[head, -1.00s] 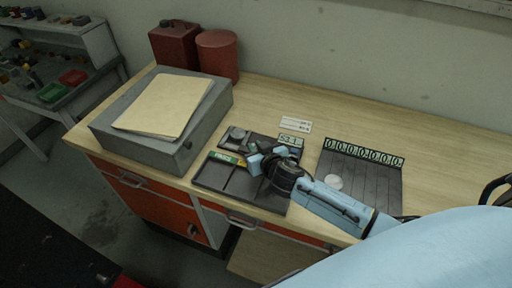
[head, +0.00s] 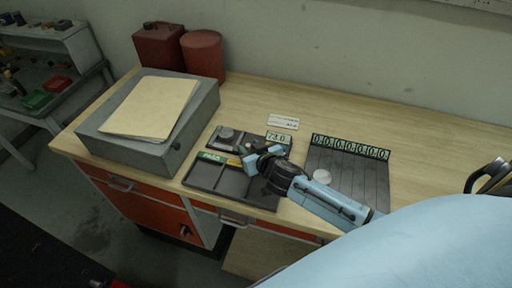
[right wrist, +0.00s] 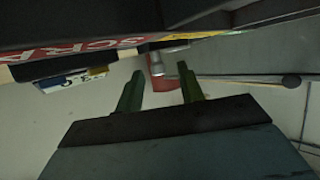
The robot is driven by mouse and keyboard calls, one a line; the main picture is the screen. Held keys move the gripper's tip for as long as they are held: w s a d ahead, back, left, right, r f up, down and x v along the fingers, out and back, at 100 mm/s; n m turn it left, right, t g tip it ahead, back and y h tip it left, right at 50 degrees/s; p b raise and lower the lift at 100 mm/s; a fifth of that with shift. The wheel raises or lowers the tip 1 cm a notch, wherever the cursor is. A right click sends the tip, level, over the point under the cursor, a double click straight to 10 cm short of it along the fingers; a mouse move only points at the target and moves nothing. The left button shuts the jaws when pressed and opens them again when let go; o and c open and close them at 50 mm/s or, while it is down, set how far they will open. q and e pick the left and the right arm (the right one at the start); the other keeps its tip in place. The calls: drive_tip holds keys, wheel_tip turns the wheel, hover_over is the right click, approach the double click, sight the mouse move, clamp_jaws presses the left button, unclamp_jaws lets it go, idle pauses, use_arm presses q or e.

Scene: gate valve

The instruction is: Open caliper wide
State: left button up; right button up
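A dark flat station (head: 240,143) on the bench bears a grey round part (head: 226,133) at its left and a small readout (head: 278,138) at its right, which seems to read 73.0. The caliper itself is too small and too covered to make out clearly. My right gripper (head: 258,159) is over the station's front edge, its two fingers apart. In the right wrist view its green fingers (right wrist: 160,90) also stand apart, with nothing clearly held between them. I cannot tell whether a finger touches the caliper. My left gripper is not in view.
A divided dark tray (head: 232,180) with labels lies in front. A slatted board (head: 365,182) with a row of digits and a white disc (head: 322,177) lies to the right. A grey box (head: 150,150) with folders fills the left. The bench behind is mostly clear.

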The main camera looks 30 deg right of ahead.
drive_tip(key=v, duration=1.3)
drive_tip(key=shift+s, duration=0.15)
